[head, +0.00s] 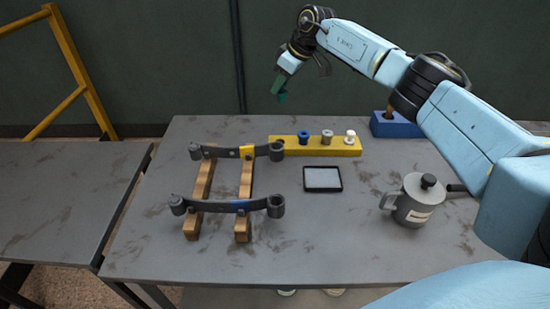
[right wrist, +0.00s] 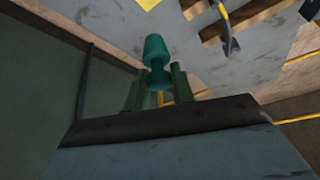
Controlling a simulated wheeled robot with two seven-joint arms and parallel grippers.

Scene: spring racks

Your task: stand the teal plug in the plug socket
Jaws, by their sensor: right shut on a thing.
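My right gripper (head: 280,88) is shut on the teal plug (head: 282,98), high above the back edge of the table. In the right wrist view the plug (right wrist: 155,52) shows between the two fingers (right wrist: 155,88), its rounded end sticking out past them. A yellow block (head: 312,148) on the table holds a blue plug (head: 303,137), a grey plug (head: 327,137) and a white plug (head: 350,137) upright. Its left end is partly behind a spring eye, so I cannot tell whether an empty socket is there. My left gripper is not in view.
Two dark leaf springs (head: 225,205) lie across wooden bars (head: 199,200) at left. A black-rimmed tray (head: 322,188) lies mid-table. A grey can (head: 414,203) stands at right. A blue block (head: 392,129) with a brown peg stands behind. The table's front (head: 220,262) is clear.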

